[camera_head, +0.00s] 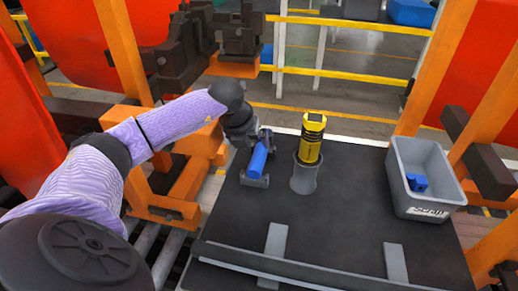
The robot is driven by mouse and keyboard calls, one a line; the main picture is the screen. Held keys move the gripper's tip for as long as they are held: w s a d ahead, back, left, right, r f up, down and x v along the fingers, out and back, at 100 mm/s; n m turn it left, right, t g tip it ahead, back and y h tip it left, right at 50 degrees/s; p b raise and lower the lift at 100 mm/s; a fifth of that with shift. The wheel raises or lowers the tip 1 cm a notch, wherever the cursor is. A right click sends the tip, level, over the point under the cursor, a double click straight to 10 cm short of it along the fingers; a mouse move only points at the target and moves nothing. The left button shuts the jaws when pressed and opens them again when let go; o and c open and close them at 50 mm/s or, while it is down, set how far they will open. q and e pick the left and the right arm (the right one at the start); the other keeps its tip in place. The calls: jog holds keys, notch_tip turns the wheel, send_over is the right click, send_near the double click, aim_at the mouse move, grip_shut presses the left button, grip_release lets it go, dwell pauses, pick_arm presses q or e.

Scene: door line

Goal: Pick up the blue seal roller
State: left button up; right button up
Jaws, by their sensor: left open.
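The blue seal roller (258,161) is a short blue cylinder at the left of the dark tabletop, left of a grey holder. Small dark pieces show at its near end. My left gripper (254,141) reaches in from the left and is open at the roller's far end. The gripper hides part of that end, and I cannot tell whether the fingers touch it. My right gripper is not in view.
A yellow and black tool (311,138) stands upright in a grey cup (303,177) right of the roller. A grey bin (445,205) holding a blue piece (417,182) is at the right. The dark tabletop (335,215) is clear in the middle. Orange frames stand at both sides.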

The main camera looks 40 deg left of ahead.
aim_at(258, 153)
pick_arm(q)
jog(key=b+x, duration=0.1)
jog(key=x, duration=0.5)
jog(key=shift+w+d+f, duration=0.15)
jog(key=shift+w+f, duration=0.15)
grip_shut()
